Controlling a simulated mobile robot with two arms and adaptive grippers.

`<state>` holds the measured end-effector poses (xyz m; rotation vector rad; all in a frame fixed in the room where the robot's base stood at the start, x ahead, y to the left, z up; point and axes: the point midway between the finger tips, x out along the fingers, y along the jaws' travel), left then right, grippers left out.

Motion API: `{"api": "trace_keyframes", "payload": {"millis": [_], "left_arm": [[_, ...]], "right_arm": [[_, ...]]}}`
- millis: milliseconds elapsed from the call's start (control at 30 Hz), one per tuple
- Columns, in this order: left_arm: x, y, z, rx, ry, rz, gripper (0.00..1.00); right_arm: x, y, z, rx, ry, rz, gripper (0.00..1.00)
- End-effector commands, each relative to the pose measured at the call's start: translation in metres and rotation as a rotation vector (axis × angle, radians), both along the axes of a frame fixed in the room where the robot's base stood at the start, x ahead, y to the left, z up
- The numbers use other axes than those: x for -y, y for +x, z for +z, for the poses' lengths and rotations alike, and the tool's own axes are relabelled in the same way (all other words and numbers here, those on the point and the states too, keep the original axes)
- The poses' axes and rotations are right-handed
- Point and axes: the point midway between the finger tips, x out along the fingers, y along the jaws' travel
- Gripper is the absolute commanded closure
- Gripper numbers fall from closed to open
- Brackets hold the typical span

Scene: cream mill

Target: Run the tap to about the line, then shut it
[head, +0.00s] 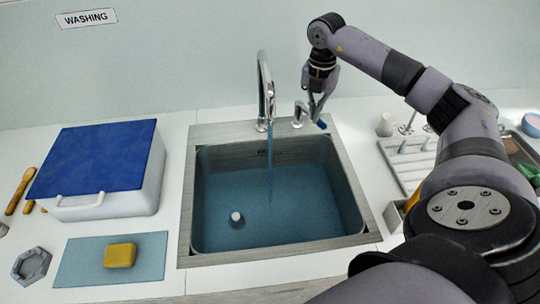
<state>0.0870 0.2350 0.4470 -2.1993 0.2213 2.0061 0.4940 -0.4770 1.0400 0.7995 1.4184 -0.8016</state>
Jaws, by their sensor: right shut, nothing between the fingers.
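The tap (265,88) is a tall chrome spout behind the sink. A thin stream of water (270,165) falls from it into the basin. The sink (352,205) has a grey rim and holds blue water; a fill line cannot be made out clearly. A small pale round object (236,217) shows in the water. The tap handle (298,113) stands on the right of the spout. My right gripper (319,117) points down beside the handle, its fingers shut with nothing between them; whether it touches the handle cannot be told. My left gripper is not in view.
A white box with a blue lid (98,158) stands left of the sink. A yellow sponge (120,255) lies on a blue mat (75,262). A grey rack (408,165) stands at right.

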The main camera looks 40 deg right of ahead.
Motion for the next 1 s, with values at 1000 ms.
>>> {"api": "trace_keyframes", "payload": {"millis": [1000], "left_arm": [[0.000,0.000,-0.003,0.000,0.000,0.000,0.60]], "right_arm": [[0.054,-0.011,-0.003,-0.001,0.001,0.001,1.00]]}}
